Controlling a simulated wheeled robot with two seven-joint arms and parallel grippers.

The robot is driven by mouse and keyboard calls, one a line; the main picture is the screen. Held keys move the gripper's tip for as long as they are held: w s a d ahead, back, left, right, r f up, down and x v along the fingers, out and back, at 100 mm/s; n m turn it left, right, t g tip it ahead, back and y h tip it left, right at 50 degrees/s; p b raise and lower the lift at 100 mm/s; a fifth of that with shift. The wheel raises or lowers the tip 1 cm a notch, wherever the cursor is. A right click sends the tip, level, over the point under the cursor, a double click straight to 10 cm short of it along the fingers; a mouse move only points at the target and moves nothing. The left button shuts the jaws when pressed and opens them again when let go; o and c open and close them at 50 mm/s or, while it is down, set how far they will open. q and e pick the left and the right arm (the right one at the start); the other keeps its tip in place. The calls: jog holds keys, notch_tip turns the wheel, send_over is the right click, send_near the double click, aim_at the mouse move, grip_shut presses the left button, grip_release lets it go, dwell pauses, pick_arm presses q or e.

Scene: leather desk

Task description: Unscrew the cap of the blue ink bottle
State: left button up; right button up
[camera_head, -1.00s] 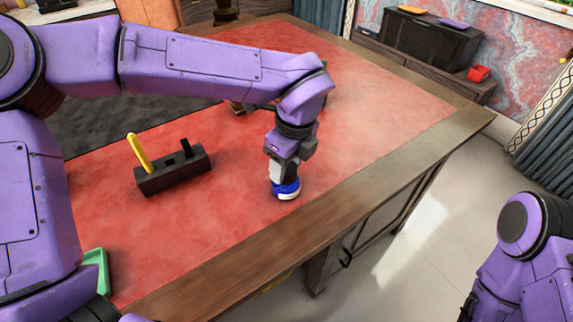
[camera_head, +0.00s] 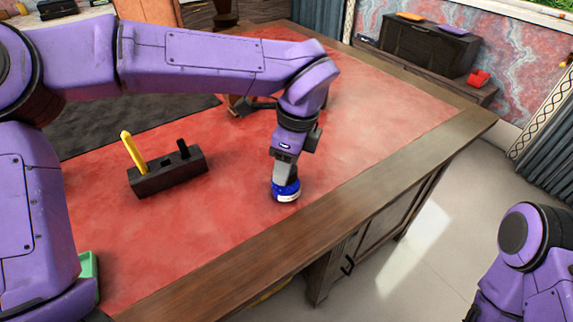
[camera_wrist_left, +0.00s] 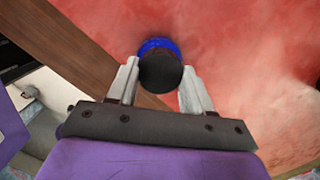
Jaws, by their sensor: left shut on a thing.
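The blue ink bottle (camera_head: 286,192) stands upright on the red leather desk top, near the desk's front wooden edge. Its blue body also shows in the left wrist view (camera_wrist_left: 158,44), mostly hidden under the round black cap (camera_wrist_left: 160,72). My left gripper (camera_wrist_left: 160,80) points down over the bottle, with one finger on each side of the cap, and is shut on it. In the head view the left gripper (camera_head: 285,175) hides the cap. My right gripper is out of view; only part of my right arm shows at the lower right.
A dark pen holder (camera_head: 167,174) with a yellow pen (camera_head: 133,151) stands to the left of the bottle. A green object (camera_head: 88,277) lies at the lower left. A dark mat (camera_head: 120,125) lies farther back. The leather right of the bottle is clear.

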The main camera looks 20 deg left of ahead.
pick_arm(q)
jog(key=shift+f+n+b, duration=0.2)
jog(key=shift+n+b, duration=0.8)
jog(key=shift+n, duration=0.2)
jog(key=shift+r, duration=0.1)
jog(key=shift+n+g+b, duration=0.3)
jog(key=shift+n+b, duration=0.25)
jog(key=shift+n, duration=0.05)
jog(key=shift+w+n+b, duration=0.1)
jog(key=shift+n+b, duration=1.3)
jog(key=shift+b, duration=0.05)
